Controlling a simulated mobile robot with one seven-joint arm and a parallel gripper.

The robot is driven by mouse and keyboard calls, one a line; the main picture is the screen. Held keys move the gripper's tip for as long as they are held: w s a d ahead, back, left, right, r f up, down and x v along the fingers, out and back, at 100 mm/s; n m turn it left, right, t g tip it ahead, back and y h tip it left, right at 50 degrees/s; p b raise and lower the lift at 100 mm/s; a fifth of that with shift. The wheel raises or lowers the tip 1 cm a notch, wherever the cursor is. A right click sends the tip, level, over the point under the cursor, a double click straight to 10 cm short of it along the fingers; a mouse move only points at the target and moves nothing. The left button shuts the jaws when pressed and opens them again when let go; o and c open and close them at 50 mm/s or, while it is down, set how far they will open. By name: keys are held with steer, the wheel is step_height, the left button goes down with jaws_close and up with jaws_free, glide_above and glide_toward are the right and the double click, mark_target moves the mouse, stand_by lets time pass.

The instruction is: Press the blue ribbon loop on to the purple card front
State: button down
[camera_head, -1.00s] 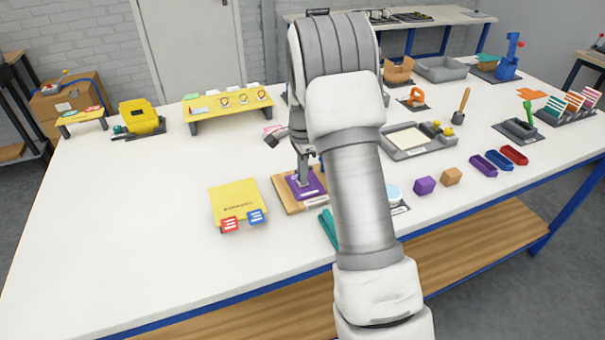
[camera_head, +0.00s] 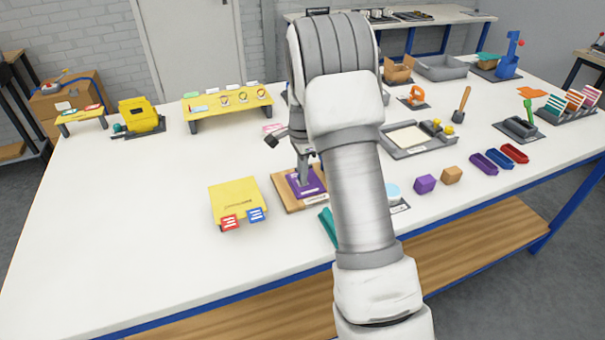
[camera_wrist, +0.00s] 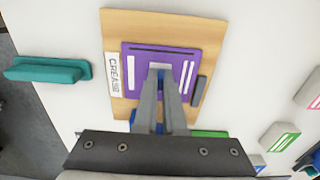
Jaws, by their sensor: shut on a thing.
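The purple card front (camera_head: 316,188) lies flat on a wooden board; in the wrist view the card (camera_wrist: 132,58) has white strips and a dark slot line near its far edge. My gripper (camera_head: 305,182) points down over the card, with its fingertips (camera_wrist: 160,70) at about the card's middle. The fingers are close together. Blue, which I take for the blue ribbon loop (camera_wrist: 158,128), shows between and beside the fingers; the rest of it is hidden. I cannot tell whether it touches the card.
The wooden board (camera_wrist: 150,22) carries a CREASE label (camera_wrist: 114,74) and a dark grey bar (camera_wrist: 198,90). A teal bar (camera_wrist: 48,70) lies beside it. The table's front left is clear.

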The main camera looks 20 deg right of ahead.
stand_by(0.3)
steer(key=c, duration=0.6)
jaws_free()
steer(key=shift+r, duration=0.1)
steer(key=shift+r+p, duration=2.9)
steer(key=shift+r, duration=1.1)
